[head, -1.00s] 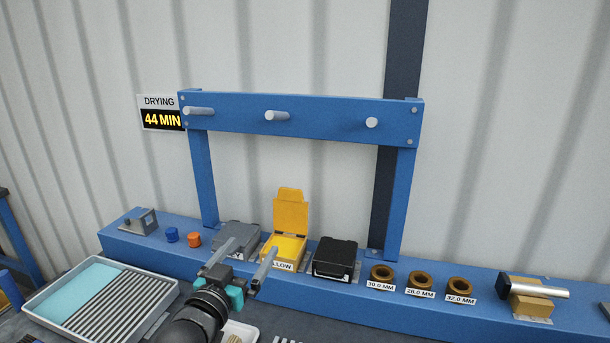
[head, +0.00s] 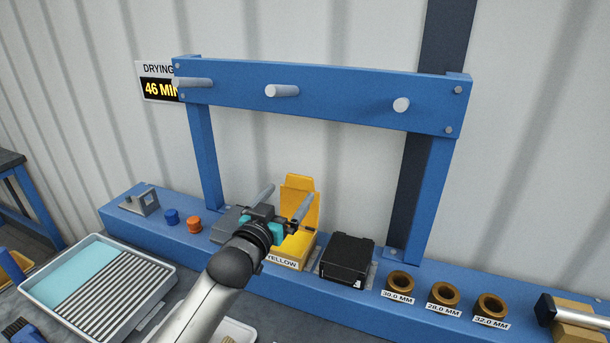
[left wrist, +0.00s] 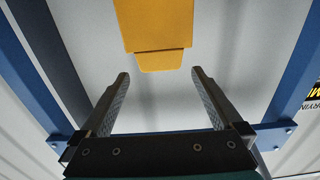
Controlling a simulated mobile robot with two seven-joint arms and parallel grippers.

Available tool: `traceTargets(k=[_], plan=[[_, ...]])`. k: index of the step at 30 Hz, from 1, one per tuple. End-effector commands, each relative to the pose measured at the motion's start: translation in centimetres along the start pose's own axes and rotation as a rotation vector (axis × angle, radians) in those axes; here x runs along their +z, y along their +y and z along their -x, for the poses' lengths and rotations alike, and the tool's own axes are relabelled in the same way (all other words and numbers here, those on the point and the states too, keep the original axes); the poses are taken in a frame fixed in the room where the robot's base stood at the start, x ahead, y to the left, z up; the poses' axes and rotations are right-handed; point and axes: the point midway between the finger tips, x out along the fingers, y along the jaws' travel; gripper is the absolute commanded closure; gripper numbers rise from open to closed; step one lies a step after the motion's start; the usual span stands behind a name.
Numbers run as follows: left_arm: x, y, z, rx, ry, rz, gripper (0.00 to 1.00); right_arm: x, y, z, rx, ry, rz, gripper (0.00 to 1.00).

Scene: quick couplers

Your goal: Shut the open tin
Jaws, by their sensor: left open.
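The yellow tin (head: 292,258) stands on the blue shelf with its lid (head: 300,188) raised upright at the back, so it is open. A YELLOW label is on its front. My left gripper (head: 284,198) is open and empty, in front of and above the tin, and hides part of its lid and inside. In the left wrist view the raised lid (left wrist: 158,25) shows beyond the open fingertips (left wrist: 160,75), roughly centred between them, with no contact visible. My right gripper is not in view.
A blue frame with pegs (head: 320,95) stands over the shelf (head: 140,225). A grey tin (head: 226,226) is left of the yellow one, a black shut tin (head: 347,259) right. Brown rings (head: 443,297) sit farther right. A ribbed tray (head: 95,300) lies front left.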

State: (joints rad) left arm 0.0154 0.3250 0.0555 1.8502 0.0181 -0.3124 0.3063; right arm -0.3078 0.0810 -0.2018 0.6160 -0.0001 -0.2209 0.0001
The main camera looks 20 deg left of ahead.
Motion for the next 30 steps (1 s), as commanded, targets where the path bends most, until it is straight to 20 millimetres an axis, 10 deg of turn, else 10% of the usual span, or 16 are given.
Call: traceTargets(k=[18, 30], plan=[[0.0, 0.0, -8.5, 0.000, 0.000, 0.000, 0.00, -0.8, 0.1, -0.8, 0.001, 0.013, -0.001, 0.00], [0.0, 0.1, -10.2, 0.001, 0.000, 0.001, 0.00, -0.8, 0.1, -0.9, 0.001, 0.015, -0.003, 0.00]])
